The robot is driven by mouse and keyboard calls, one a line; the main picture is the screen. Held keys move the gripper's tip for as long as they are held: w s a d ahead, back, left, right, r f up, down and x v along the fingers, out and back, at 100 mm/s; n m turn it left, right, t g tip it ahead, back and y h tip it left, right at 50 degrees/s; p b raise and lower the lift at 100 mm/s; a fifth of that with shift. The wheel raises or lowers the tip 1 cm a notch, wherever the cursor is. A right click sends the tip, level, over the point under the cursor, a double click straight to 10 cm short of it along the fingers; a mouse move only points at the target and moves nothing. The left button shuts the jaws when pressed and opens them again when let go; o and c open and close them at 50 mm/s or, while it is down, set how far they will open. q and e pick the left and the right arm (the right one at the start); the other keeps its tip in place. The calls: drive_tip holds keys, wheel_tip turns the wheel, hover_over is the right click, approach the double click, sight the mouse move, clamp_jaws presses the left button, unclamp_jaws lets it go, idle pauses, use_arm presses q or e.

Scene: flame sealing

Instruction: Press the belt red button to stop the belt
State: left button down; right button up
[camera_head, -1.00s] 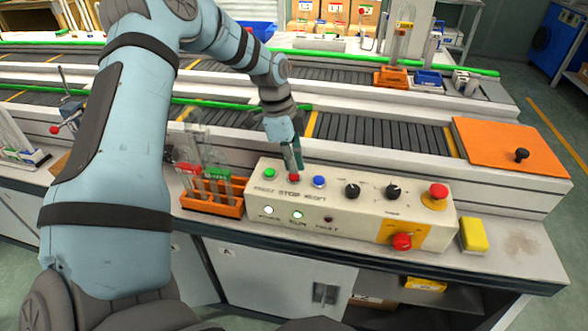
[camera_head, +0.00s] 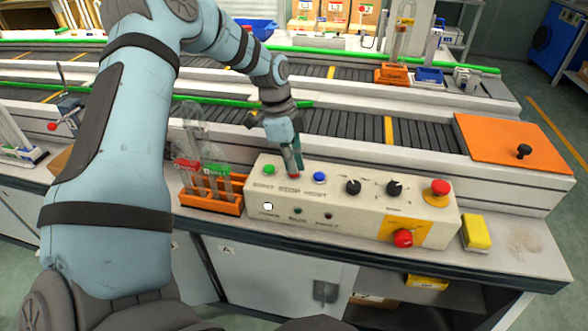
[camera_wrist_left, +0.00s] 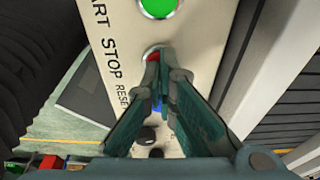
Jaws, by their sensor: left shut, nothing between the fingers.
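The white control box (camera_head: 340,212) stands on the bench front. Its red STOP button (camera_head: 293,176) sits between the green START button (camera_head: 269,170) and the blue RESET button (camera_head: 319,178). My left gripper (camera_head: 298,172) is shut and empty, pointing down with its tips at the red button, apparently touching it. In the left wrist view the shut fingertips (camera_wrist_left: 160,62) partly cover the red button (camera_wrist_left: 151,54), beside the green button (camera_wrist_left: 158,5). The left lamp (camera_head: 268,206) is lit; the RUN lamp (camera_head: 297,210) is dark. My right gripper is not in view.
An orange rack with tubes (camera_head: 212,202) stands just left of the box. A red emergency knob (camera_head: 440,187) and a red switch (camera_head: 403,238) are on its right part. A yellow block (camera_head: 477,233) lies to the right. The conveyor belt (camera_head: 430,136) runs behind.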

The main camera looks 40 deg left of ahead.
use_arm(q)
wheel_tip(320, 180, up, 8)
drive_tip(key=p, duration=0.5)
drive_tip(key=shift+p, duration=0.3)
